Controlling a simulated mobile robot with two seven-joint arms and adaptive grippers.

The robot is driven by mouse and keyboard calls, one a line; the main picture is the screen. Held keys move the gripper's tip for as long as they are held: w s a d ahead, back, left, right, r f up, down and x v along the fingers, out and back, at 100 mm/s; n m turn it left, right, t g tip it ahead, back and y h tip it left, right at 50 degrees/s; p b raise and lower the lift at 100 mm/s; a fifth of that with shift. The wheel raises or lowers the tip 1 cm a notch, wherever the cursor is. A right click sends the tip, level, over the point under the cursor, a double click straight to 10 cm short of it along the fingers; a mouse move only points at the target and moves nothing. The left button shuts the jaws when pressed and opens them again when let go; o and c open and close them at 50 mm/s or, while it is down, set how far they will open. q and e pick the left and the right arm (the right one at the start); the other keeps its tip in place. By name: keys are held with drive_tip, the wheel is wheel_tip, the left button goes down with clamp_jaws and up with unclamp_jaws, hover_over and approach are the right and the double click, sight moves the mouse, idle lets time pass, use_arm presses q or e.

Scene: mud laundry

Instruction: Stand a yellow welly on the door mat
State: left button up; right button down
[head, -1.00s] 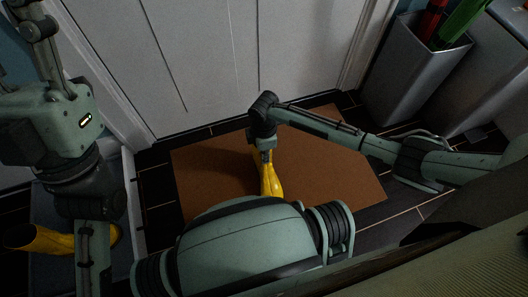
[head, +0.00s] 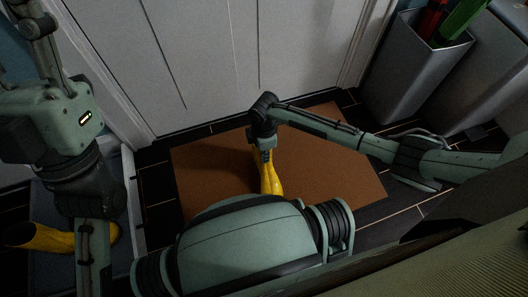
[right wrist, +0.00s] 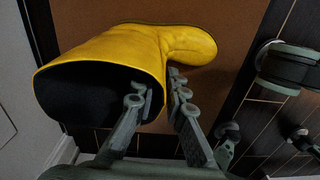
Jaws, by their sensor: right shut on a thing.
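A yellow welly (head: 268,178) is over the brown door mat (head: 330,170) in the head view, toe towards the picture's bottom. My right gripper (head: 264,142) is at its top. In the right wrist view the welly (right wrist: 120,50) shows its dark open top, and my right gripper (right wrist: 160,95) is shut on the shaft wall, one finger inside and one outside. The welly looks roughly upright; its sole is hidden, so contact with the mat cannot be told. My left gripper (head: 40,35) is at the upper left, fingertips out of frame.
Another yellow welly (head: 45,238) lies on its side on a grey tray (head: 45,275) at the lower left, partly behind my left arm. A white door (head: 210,60) stands behind the mat. A grey bin (head: 410,75) with red and green things stands at the right.

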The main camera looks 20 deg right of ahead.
drive_tip(key=shift+f, duration=0.1)
idle(0.3)
drive_tip(key=shift+f, duration=0.2)
idle(0.3)
drive_tip(key=c, duration=1.5)
unclamp_jaws()
drive_tip(key=shift+o, duration=0.2)
drive_tip(key=o, duration=0.4)
drive_tip(key=shift+o, duration=0.2)
